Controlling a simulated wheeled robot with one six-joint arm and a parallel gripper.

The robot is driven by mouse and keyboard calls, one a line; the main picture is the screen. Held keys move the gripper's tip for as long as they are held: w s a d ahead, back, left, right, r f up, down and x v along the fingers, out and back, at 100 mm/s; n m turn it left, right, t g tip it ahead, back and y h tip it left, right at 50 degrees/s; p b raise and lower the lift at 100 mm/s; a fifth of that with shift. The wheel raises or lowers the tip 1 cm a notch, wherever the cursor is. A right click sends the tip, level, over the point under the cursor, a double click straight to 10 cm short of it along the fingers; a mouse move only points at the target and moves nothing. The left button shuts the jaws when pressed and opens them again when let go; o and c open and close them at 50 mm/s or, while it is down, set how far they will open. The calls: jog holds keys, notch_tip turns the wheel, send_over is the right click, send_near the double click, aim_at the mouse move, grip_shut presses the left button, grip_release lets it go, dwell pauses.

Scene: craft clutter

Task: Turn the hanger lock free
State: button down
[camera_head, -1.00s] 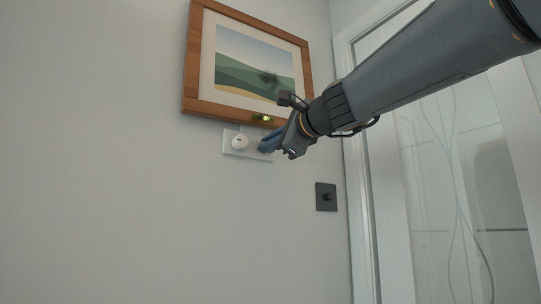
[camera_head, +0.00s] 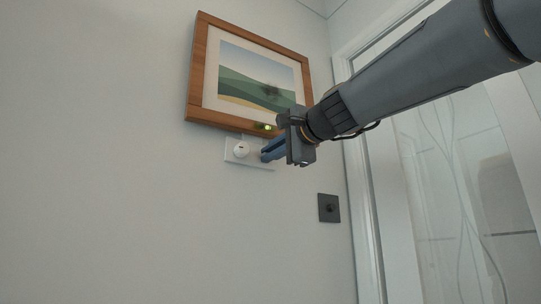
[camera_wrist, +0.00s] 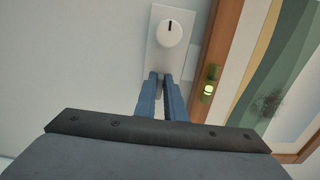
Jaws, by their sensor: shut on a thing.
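A white wall plate (camera_head: 231,144) sits just below a framed picture; I take it for the hanger lock. A round white knob (camera_head: 242,149) with a short dark mark is on its left part. In the wrist view the plate (camera_wrist: 157,58) runs up the middle, with the knob (camera_wrist: 170,33) beyond my fingertips. My gripper (camera_head: 263,155) has its blue fingers at the plate's right part, apart from the white knob. In the wrist view my gripper (camera_wrist: 160,76) is nearly closed on a small part at the plate, mostly hidden between the fingers.
The wood-framed picture (camera_head: 199,72) hangs close above the plate. A small green level vial (camera_head: 267,128) is at its bottom edge. A dark square plate with a knob (camera_head: 329,208) is lower right. A white door frame (camera_head: 362,200) stands right. The wall at left is clear.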

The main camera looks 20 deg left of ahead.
jog(key=c, duration=1.8)
grip_release()
jog(key=shift+c, duration=0.2)
jog(key=b+v, duration=0.1)
jog(key=v, duration=0.6)
jog(key=shift+s+d+b, duration=0.25)
jog(key=shift+s+b, duration=0.05)
